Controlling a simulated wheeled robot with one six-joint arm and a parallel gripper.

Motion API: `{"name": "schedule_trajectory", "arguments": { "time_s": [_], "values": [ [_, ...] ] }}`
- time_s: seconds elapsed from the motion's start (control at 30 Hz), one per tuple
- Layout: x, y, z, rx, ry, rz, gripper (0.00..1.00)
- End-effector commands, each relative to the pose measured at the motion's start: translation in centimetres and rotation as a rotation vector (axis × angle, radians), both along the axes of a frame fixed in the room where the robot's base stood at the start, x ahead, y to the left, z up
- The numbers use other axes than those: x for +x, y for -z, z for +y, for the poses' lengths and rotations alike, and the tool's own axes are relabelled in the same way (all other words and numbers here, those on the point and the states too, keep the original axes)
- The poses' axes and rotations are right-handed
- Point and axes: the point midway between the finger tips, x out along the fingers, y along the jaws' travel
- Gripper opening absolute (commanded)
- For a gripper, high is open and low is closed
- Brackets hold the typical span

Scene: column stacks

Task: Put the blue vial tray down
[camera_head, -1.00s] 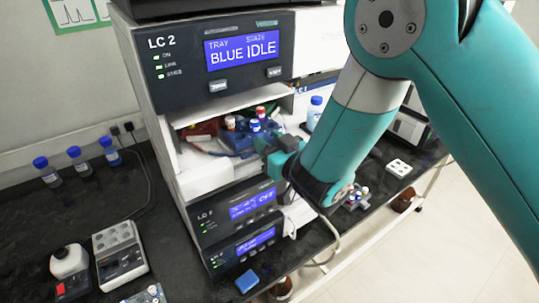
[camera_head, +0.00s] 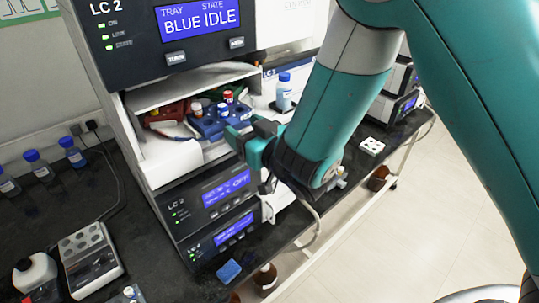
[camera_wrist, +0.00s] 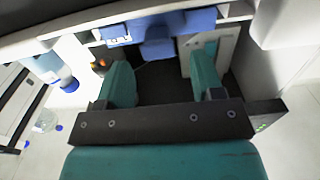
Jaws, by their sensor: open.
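The blue vial tray (camera_head: 207,127) sits in the open bay of the LC 2 unit (camera_head: 150,92), holding several vials with red or white caps. My gripper (camera_head: 240,140) is just in front of the tray's right side, at the bay opening. In the wrist view my gripper (camera_wrist: 163,80) has its two green fingers apart with nothing between the tips. A blue part (camera_wrist: 158,45), seemingly of the tray, lies just beyond the gap. I cannot tell whether the fingers touch it. The tray's underside and near right corner are hidden.
A red item (camera_head: 165,112) lies in the bay left of the tray. A blue-capped bottle (camera_head: 284,92) stands right of the bay. A blue block (camera_head: 229,271) lies near the bench's front edge. Blue-capped bottles (camera_head: 38,165) and a grey instrument (camera_head: 91,259) stand on the left bench.

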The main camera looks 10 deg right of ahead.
Motion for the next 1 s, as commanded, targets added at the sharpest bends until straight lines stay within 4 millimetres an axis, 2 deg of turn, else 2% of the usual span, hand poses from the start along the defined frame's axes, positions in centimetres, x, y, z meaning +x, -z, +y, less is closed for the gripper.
{"name": "schedule_trajectory", "arguments": {
  "time_s": [0.03,0.47,0.53,1.0],
  "values": [
    [-0.7,0.8,-0.5,0.002,0.001,-0.002,0.61],
    [-6.2,0.4,-4.2,0.000,0.000,-0.001,0.61],
    [-6.1,-0.4,-4.1,-0.004,-0.005,0.004,0.61],
    [-7.3,-0.4,-4.9,-0.005,-0.011,0.007,0.61]
  ]
}}
